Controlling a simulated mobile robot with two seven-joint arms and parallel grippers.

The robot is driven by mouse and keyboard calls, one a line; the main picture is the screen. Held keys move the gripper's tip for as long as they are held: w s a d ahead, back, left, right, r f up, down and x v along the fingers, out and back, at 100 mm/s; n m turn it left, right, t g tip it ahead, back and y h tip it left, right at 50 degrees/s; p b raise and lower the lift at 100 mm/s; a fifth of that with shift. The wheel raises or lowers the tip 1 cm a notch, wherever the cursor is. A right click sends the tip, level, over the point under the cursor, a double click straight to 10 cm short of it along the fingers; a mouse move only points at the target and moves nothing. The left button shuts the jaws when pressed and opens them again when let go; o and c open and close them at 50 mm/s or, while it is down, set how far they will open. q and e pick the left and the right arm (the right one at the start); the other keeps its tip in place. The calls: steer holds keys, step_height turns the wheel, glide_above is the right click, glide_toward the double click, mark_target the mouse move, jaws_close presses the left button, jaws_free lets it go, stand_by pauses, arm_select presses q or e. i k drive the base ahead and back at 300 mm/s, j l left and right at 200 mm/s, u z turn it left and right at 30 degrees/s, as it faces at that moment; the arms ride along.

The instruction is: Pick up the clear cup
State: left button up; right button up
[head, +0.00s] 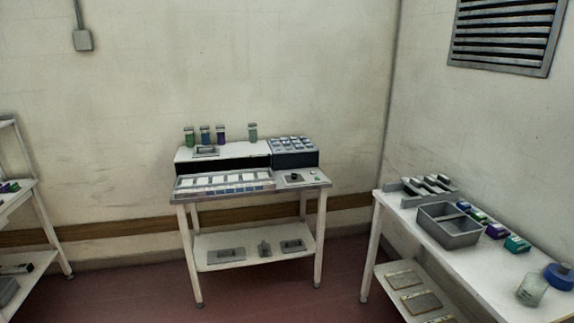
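A clear cup (532,290) stands near the front edge of the white table on the right, at the lower right of the head view. It looks like a pale, see-through tumbler, and its wall looks slightly greenish. A blue round item (560,276) is just behind it to the right, close to the picture's edge. Neither of my grippers shows in the head view.
The right table (405,223) also carries a grey divided bin (449,232) and several small coloured boxes (516,244). A central bench (250,192) holds a machine and small bottles. A shelf (25,190) stands left. Red floor (340,262) is open between them.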

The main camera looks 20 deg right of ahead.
mark_target(533, 286)
steer(key=i+z, duration=0.3)
steer(key=i, duration=0.15)
steer(key=i+z, duration=0.35)
steer(key=i+j+z, duration=0.3)
steer(key=i, duration=0.2)
steer(key=i+z, duration=0.2)
steer(key=z, duration=0.3)
steer(key=i+j+z, duration=0.15)
steer(key=z, duration=0.35)
steer(key=i+j+z, duration=0.2)
steer(key=z, duration=0.3)
steer(key=i, duration=0.05)
